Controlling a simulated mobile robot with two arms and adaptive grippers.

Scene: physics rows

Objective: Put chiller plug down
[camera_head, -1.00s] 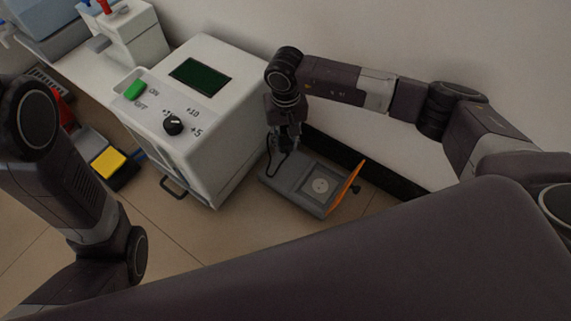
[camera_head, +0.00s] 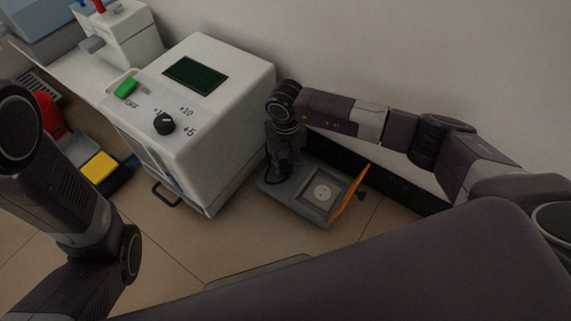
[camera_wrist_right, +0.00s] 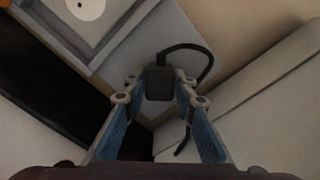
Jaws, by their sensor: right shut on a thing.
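The chiller plug (camera_wrist_right: 159,84) is a small dark block with a black cable, seen in the right wrist view between the fingertips of my right gripper (camera_wrist_right: 156,92). The gripper is shut on it. In the head view my right gripper (camera_head: 280,165) points down over the left part of a grey socket box, and the plug is mostly hidden there. The socket box (camera_head: 284,192) has a round pale socket (camera_head: 322,192) in a recess and an orange lid (camera_head: 349,195) standing open. The plug is apart from the round socket. My left gripper is out of view.
The white chiller (camera_head: 226,100) with a dark screen, green switch and black knob stands left of my right gripper. A yellow-topped device (camera_head: 100,166) lies further left. Bare floor (camera_head: 190,245) is in front; a wall is behind.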

